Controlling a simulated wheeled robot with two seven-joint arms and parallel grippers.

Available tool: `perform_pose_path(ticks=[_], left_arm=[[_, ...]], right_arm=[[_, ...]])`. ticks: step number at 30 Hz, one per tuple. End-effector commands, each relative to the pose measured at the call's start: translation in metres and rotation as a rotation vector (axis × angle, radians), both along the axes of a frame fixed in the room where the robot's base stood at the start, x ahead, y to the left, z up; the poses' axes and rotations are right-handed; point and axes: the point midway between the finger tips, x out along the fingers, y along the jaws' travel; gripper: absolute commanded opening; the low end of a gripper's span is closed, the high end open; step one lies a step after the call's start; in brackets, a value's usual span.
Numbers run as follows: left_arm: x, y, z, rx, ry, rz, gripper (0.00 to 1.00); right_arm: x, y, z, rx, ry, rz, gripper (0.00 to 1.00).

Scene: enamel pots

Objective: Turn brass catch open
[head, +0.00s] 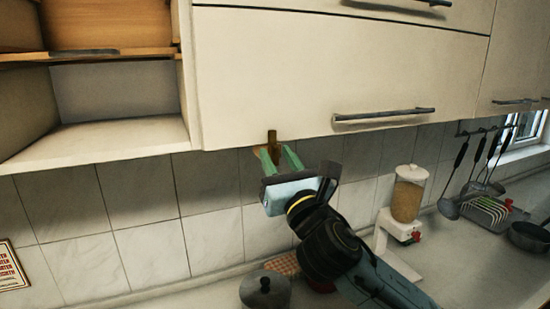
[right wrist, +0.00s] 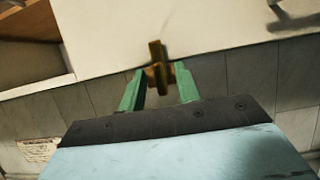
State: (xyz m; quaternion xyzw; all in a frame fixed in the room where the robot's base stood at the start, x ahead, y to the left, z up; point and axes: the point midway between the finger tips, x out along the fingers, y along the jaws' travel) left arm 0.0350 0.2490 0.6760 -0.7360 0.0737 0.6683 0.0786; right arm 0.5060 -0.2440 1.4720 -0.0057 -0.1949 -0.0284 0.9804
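The brass catch (head: 272,139) sits at the lower edge of the cream cabinet door (head: 320,70). In the right wrist view the catch (right wrist: 157,62) stands upright, its long bar lying over the door's bottom edge. My right gripper (head: 272,153) is raised to it from below. Its two green fingers show in the right wrist view (right wrist: 160,75) on either side of the catch's lower part, with a gap between them. Whether the fingers touch the brass cannot be made out. My left gripper is not in view.
An open shelf (head: 110,138) is left of the door. A dark bar handle (head: 383,115) crosses the door at right. On the counter below stand a lidded pot (head: 265,290) and a grain dispenser (head: 407,195). Ladles (head: 470,165) hang at right.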

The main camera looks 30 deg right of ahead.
Motion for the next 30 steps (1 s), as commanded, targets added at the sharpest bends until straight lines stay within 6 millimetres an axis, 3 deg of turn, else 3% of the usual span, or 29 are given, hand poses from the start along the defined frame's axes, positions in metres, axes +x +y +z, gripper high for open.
perform_pose_path(ticks=[3,11,20,30], left_arm=[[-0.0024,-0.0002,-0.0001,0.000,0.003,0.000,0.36],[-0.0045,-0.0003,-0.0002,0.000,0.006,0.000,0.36],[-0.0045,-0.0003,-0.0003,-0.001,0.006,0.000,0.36],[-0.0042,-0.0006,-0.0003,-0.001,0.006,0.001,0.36]], right_arm=[[0.0000,0.0000,-0.0001,0.000,0.000,0.000,0.31],[0.0000,0.0000,-0.0002,0.000,0.000,0.000,0.00],[0.0001,0.0001,-0.0004,0.024,0.000,-0.001,0.00],[0.0002,0.0012,-0.0001,0.222,-0.012,0.001,0.00]])
